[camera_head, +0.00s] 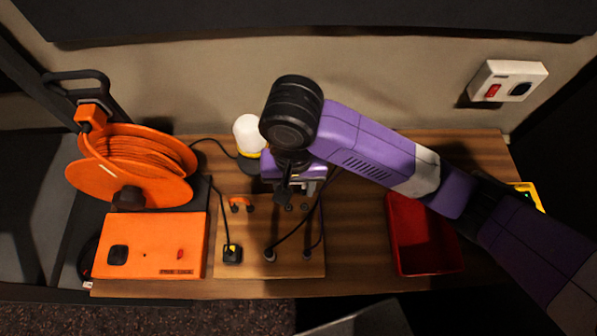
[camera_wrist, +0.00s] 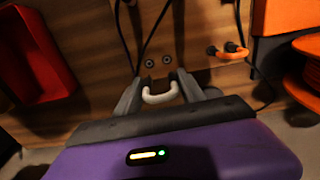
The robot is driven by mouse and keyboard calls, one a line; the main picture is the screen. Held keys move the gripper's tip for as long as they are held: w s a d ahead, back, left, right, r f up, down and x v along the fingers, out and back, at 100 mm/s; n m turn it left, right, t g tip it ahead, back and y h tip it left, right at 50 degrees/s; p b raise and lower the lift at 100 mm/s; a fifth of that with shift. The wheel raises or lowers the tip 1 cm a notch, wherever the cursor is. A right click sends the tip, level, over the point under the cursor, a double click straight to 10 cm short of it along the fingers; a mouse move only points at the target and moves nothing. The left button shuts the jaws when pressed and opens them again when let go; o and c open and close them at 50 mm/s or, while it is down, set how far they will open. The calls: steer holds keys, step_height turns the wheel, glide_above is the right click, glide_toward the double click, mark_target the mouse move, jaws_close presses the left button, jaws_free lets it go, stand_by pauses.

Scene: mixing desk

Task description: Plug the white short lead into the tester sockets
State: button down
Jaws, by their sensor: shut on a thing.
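The white short lead (camera_wrist: 160,98) is a small U-shaped piece between the fingers of my gripper (camera_wrist: 162,92) in the wrist view. My gripper is shut on it. Just past the fingertips, two round dark sockets (camera_wrist: 158,61) sit side by side in the wooden board, apart from the lead in the picture; both look empty. In the head view my gripper (camera_head: 296,192) is over the upper part of the board, with the sockets (camera_head: 297,207) just below it. The lead is hidden there by the gripper.
An orange short lead (camera_head: 241,203) is plugged into the board (camera_head: 288,268) left of the sockets. Black cables run close by the gripper to plugs (camera_head: 270,254) near the front. An orange box (camera_head: 150,245) and cable reel (camera_head: 130,165) stand left, a red tray (camera_head: 425,235) right.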

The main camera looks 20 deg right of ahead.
steer(key=shift+s+d+r+p, duration=0.1)
steer(key=shift+s+r+p, duration=0.2)
steer(key=shift+r+p, duration=0.15)
steer(key=s+d+r+b, duration=0.3)
steer(key=s+d, duration=0.5)
steer(key=d, duration=0.9)
steer(key=s+d+r+b, duration=0.1)
steer(key=s+d+b, duration=0.45)
steer(key=d, duration=1.15)
steer(key=s+d+r+b, duration=0.25)
steer(key=s+d, duration=0.65)
steer(key=d, duration=0.8)
step_height(320, 180, down, 9)
steer(key=b, duration=0.5)
steer(key=shift+f+b, duration=0.3)
steer(key=shift+f, duration=0.1)
steer(key=shift+f, duration=0.1)
steer(key=shift+f+b, duration=0.55)
steer(key=shift+f, duration=0.25)
